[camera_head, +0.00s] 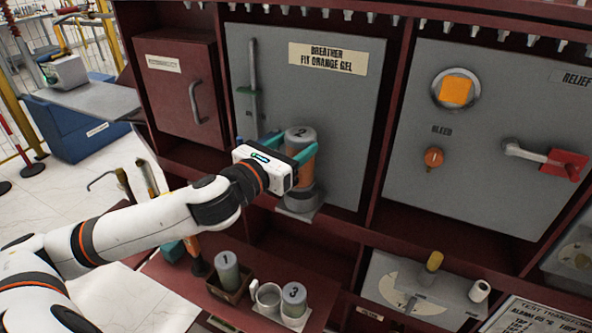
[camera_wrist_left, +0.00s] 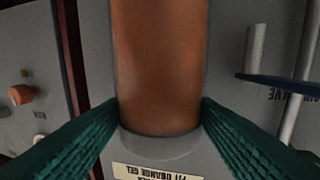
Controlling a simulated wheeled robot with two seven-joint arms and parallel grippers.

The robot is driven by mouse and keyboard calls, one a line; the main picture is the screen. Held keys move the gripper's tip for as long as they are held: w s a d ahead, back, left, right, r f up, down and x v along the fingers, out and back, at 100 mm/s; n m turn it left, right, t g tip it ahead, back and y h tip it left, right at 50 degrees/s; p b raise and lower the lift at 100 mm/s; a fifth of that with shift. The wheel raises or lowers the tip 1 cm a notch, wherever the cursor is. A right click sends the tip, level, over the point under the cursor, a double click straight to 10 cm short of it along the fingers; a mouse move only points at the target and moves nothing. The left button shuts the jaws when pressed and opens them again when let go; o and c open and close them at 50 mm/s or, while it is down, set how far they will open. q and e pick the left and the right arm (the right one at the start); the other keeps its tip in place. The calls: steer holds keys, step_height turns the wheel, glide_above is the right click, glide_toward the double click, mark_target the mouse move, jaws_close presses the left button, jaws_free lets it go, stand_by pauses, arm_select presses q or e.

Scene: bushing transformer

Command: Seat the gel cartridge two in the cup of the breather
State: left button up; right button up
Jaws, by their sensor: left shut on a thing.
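Gel cartridge two (camera_head: 301,138) is an orange cylinder with a grey cap marked 2, upright in front of the breather panel. My left gripper (camera_head: 296,158) is shut on its sides with green fingers. The wrist view shows the orange body (camera_wrist_left: 160,70) between both fingers (camera_wrist_left: 160,125), with the grey cap at the lower end of that view. The grey breather cup (camera_head: 300,199) is directly below the cartridge on a small bracket. My right gripper is not in view.
Cartridges 1 (camera_head: 228,272) and 3 (camera_head: 293,300) are in holders on the lower shelf, beside an empty holder (camera_head: 267,297). A vertical handle (camera_head: 253,80) is left of the cartridge. The bleed knob (camera_head: 433,158) and red-handled relief lever (camera_head: 565,165) are on the right panel.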

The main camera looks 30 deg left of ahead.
arm_select(q)
steer(key=shift+f, duration=0.4)
steer(key=f, duration=0.3)
steer(key=shift+w+f, duration=0.3)
steer(key=shift+s+f, duration=0.1)
steer(key=shift+f, duration=0.25)
steer(key=o, duration=1.1)
steer(key=shift+o, duration=0.2)
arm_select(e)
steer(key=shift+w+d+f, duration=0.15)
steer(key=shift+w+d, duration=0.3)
